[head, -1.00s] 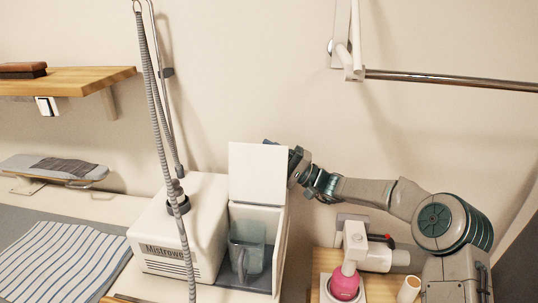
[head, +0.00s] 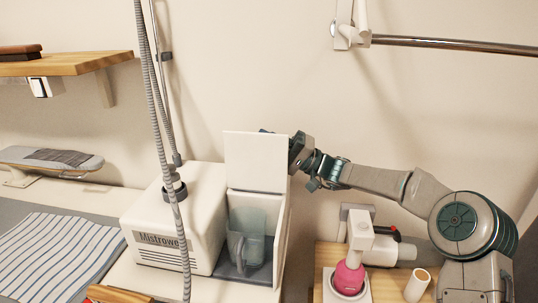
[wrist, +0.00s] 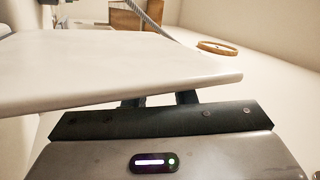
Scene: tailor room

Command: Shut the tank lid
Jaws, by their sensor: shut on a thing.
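The tank lid (head: 256,160) is a flat white panel standing upright at the back of the open tank bay, beside the white Mistrowe steam unit (head: 160,240). A clear tank (head: 248,236) with a handle sits in the bay below it. My gripper (head: 292,150) is at the lid's upper right edge, partly hidden behind it. In the wrist view, the lid (wrist: 110,65) spans the picture as a broad pale slab just past my gripper (wrist: 160,99). My gripper is shut on the lid; the fingertips are largely hidden by it.
A grey hose (head: 156,110) hangs in front of the steam unit. A metal rail (head: 450,46) is above. The wall space above the lid is clear.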

